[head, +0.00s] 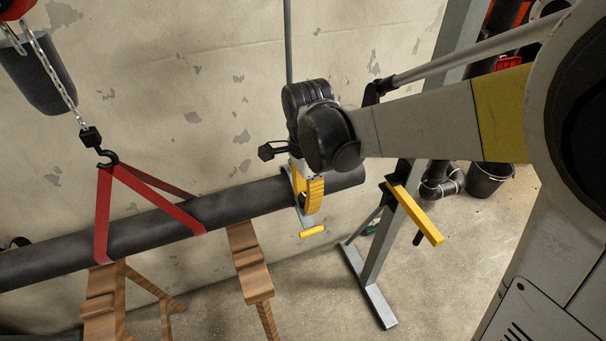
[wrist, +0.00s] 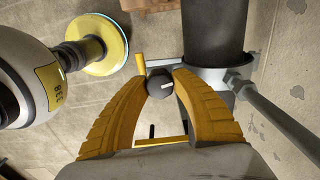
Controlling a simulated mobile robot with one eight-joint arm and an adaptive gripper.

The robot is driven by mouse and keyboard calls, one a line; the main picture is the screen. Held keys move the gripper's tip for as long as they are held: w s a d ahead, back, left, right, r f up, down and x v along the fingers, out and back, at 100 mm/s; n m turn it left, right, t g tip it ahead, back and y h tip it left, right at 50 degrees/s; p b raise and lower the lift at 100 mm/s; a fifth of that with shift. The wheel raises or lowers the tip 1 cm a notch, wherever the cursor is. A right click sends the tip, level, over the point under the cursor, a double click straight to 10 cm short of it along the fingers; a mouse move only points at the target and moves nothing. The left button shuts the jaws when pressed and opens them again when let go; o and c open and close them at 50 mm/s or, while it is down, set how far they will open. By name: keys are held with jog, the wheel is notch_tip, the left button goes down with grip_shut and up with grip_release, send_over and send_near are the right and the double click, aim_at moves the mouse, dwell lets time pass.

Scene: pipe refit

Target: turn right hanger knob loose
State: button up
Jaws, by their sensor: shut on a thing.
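The right hanger knob (wrist: 160,85) is a dark round knob with a white mark on its face. It sits between the yellow fingers of my gripper (wrist: 161,80) in the wrist view. My gripper is shut on the knob. In the head view my gripper (head: 312,195) is at the hanger near the right end of the dark pipe (head: 245,200). The knob itself is hidden there. The grey hanger clamp (wrist: 205,75) goes around the pipe, and a grey rod (wrist: 280,127) joins it at the right in the wrist view.
Red straps (head: 103,215) on a chain hook (head: 107,157) loop under the pipe. Wooden stands (head: 250,265) are below it. A grey post (head: 385,245) with a yellow bar (head: 415,214) stands right of the hanger. A dark bucket (head: 490,180) is on the floor behind.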

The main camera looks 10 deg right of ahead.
jog(key=n, duration=0.4)
jog(key=shift+p, duration=0.3)
jog(key=n, duration=0.8)
jog(key=shift+n+p, duration=0.3)
jog(key=n, duration=0.3)
jog(key=shift+n, duration=0.3)
jog(key=n, duration=0.8)
jog(key=shift+p, duration=0.3)
jog(key=n, duration=0.4)
jog(key=shift+n, duration=1.9)
